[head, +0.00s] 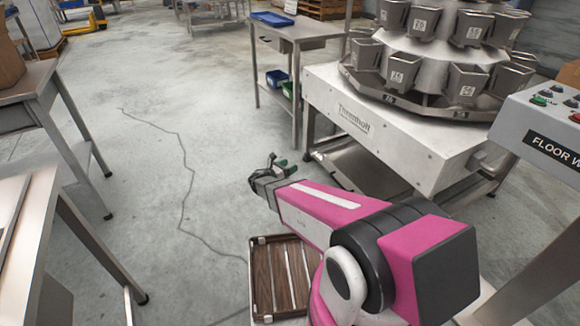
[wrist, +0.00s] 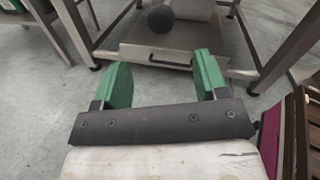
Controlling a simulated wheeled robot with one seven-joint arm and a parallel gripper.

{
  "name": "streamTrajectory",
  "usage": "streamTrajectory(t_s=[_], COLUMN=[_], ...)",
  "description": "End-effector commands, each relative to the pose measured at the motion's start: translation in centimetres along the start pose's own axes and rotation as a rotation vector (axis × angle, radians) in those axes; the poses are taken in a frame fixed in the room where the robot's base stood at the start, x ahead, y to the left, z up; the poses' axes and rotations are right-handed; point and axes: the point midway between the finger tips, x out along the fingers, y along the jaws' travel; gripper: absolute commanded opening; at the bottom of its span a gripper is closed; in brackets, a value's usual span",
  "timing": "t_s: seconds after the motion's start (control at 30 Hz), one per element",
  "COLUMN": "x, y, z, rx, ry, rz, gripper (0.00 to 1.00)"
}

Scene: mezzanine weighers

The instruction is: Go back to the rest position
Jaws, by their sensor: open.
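My gripper (head: 279,163) is at the end of my pink arm, held out over the floor in front of the weigher in the head view. Its two green fingers stand apart and empty in the wrist view (wrist: 161,85). Nothing lies between the fingertips. Beyond them the wrist view shows a steel drawer front (wrist: 172,57) with a dark handle under a steel frame, and a dark round knob (wrist: 160,18).
The multihead weigher (head: 385,115) stands close at the right on its steel frame. A steel table (head: 300,32) with a blue tray (head: 271,18) is behind. Steel benches (head: 38,82) line the left. A slatted brown wooden rack (head: 262,280) is beside my arm.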

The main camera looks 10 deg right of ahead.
Motion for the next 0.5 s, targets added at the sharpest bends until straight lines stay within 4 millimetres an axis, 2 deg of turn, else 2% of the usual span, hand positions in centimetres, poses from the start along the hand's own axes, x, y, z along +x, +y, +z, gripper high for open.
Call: streamTrajectory(t_s=[0.3,0.37,0.5], x=[0.1,0.4,1.5], y=[-0.3,-1.0,-3.9], z=[0.1,0.2,0.6], rx=[0.011,0.037,0.178], ry=[0.009,0.032,0.147], rz=[-0.006,-0.019,-0.093], gripper=[0.67,0.67,0.67])
